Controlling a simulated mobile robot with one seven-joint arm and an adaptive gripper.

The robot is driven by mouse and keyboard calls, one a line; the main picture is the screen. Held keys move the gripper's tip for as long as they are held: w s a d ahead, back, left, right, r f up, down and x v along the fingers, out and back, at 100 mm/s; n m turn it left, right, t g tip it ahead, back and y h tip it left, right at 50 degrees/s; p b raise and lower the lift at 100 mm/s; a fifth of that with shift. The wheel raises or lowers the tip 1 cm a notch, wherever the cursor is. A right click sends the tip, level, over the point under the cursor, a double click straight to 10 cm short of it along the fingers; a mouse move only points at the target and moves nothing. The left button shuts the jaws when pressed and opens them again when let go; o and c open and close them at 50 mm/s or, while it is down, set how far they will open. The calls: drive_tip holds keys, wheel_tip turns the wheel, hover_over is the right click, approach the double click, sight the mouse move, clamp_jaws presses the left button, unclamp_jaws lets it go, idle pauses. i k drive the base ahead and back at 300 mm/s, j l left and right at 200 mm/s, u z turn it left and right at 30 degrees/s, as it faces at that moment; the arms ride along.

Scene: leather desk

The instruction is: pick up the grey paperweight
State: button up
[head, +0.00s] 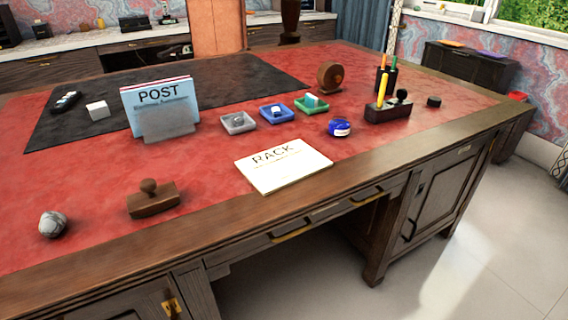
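A rounded grey marbled object, which looks like the grey paperweight (52,224), rests on the red leather top near the front left of the desk (210,245). Nothing touches it, and there is bare leather around it. My gripper is not in the head view.
A wooden blotter (152,200) stands right of the paperweight.

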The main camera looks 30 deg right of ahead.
sight(51, 222)
drive_tip(key=j+u, duration=0.1)
drive_tip(key=u, duration=1.9)
drive_tip(key=i+u, duration=0.25)
drive_tip(key=i, duration=2.55)
drive_tip(key=i+z, duration=0.4)
drive_tip(key=i+j+z, duration=0.35)
drive_tip(key=i+l+z, duration=0.1)
drive_tip(key=z, duration=3.4)
